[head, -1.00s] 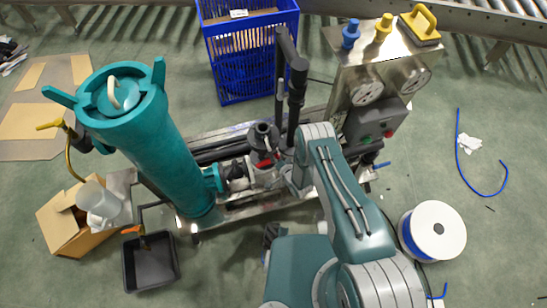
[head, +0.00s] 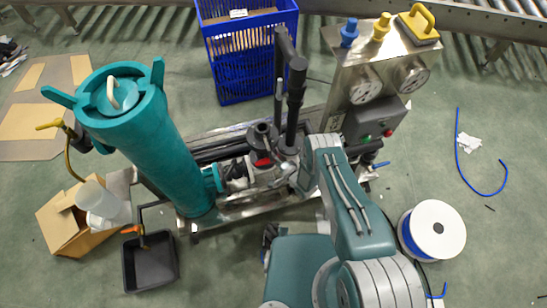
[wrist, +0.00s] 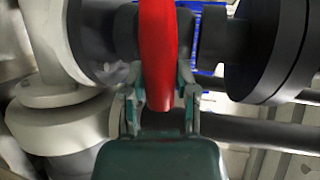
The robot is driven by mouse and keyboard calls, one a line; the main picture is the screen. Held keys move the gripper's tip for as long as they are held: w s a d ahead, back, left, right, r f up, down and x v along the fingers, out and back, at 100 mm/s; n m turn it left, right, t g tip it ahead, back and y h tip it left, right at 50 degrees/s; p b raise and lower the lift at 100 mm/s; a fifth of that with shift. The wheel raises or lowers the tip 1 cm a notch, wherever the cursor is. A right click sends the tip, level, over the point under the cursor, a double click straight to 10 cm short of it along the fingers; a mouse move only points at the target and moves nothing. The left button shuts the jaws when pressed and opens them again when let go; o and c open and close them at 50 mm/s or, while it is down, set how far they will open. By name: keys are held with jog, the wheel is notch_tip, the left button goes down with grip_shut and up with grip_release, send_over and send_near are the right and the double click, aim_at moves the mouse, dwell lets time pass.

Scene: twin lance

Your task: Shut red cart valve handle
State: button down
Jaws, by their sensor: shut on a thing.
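The red valve handle (wrist: 158,45) fills the top middle of the wrist view as a long upright lever. My gripper (wrist: 160,92) is shut on it, with one green finger at each side of its lower part. In the head view a small piece of the red handle (head: 263,162) shows among the grey and black valve fittings of the cart. My fingers are hidden there behind the fittings and my arm. Dark pipe fittings (wrist: 270,45) stand close on the right of the handle, and a pale pipe body (wrist: 55,115) is on the left.
The cart carries a tall teal cylinder (head: 140,130) on the left and a steel gauge panel (head: 372,62) on the right. Black upright pipes (head: 295,95) rise beside the valve. A blue crate (head: 240,60) stands behind. A cable spool (head: 437,231) sits on the floor at right.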

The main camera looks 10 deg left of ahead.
jog(key=shift+f+m, duration=0.2)
jog(key=shift+m, duration=0.3)
jog(key=shift+c, duration=2)
grip_release()
jog(key=v, duration=1.2)
jog(key=shift+f, duration=0.2)
